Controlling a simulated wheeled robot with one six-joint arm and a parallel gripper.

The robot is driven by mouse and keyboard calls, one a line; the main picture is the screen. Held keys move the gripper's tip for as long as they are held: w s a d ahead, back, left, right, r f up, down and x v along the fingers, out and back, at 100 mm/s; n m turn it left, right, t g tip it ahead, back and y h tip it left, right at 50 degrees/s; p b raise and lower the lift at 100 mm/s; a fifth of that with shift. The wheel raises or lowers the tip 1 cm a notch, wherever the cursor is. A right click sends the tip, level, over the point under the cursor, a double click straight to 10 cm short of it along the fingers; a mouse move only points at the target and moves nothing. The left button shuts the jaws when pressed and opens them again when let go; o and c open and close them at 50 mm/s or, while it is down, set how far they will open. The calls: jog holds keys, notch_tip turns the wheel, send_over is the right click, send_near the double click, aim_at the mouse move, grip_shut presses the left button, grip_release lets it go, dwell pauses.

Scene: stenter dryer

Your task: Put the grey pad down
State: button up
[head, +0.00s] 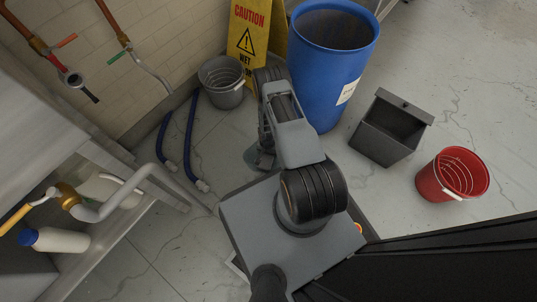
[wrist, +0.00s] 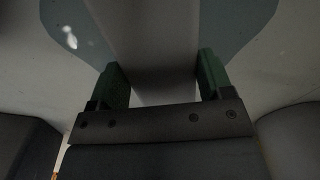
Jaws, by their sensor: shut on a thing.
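In the wrist view the pad (wrist: 235,25) spreads out dark beyond the fingers on both sides. My gripper (wrist: 160,78) has its two green fingers shut on a lighter grey upright part, seemingly the pad's grip. In the head view the fingers are hidden behind my arm. I cannot tell whether the pad touches the floor.
A grey bucket (head: 222,82), blue hoses (head: 189,135) and a yellow caution sign (head: 246,35) stand close by. A blue barrel (head: 327,75), dark open bin (head: 388,132) and red bucket (head: 452,177) are to the right. Bare floor lies left of the pad.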

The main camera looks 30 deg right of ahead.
jog(key=shift+w+d+f+b, duration=0.1)
jog(key=shift+d+f+b, duration=0.25)
jog(key=shift+f, duration=0.1)
jog(key=shift+w+d+f+b, duration=0.1)
jog(key=shift+f+b, duration=1.05)
jog(key=shift+f, duration=0.4)
jog(key=shift+f, duration=0.15)
jog(key=o, duration=0.9)
